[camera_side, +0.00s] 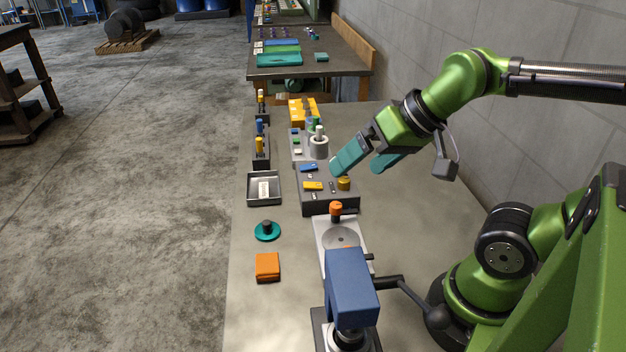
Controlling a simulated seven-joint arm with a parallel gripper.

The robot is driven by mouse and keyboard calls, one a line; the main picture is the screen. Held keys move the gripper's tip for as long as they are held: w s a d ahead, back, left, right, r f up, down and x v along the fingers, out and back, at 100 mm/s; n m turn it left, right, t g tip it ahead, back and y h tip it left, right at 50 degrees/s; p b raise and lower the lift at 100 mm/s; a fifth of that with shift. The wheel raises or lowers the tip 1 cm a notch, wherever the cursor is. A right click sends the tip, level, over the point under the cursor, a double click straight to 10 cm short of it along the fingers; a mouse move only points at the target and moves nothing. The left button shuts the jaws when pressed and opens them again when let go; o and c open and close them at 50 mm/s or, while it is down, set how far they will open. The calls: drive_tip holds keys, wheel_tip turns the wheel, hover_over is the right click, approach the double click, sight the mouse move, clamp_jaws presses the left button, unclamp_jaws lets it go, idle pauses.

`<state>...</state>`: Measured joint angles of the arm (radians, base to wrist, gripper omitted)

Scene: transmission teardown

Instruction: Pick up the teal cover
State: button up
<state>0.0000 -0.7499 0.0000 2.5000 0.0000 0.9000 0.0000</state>
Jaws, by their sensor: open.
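The teal cover (267,231) is a round flat disc with a dark knob on top. It lies on the near left part of the grey table, close to the left edge. My gripper (362,164) has two teal fingers held apart. It is open and empty, above and to the right of the dark fixture block, well away from the cover. Nothing hides the cover in this view.
An orange block (267,267) lies just nearer than the cover. A grey tray (264,201) stands just beyond it. A blue press (349,285) stands at the near right, and a dark fixture block (328,203) stands mid-table. Bare table (425,205) lies right of the block.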

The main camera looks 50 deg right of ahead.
drive_tip(key=n+g+h, duration=0.2)
drive_tip(key=n+g, duration=0.3)
drive_tip(key=g, duration=0.2)
hover_over(266, 222)
wheel_tip(266, 222, down, 7)
drive_tip(key=f, duration=1.1)
drive_tip(key=shift+s, duration=0.2)
drive_tip(key=shift+w+f, duration=0.15)
drive_tip(key=shift+f, duration=2.95)
drive_tip(key=c, duration=1.2)
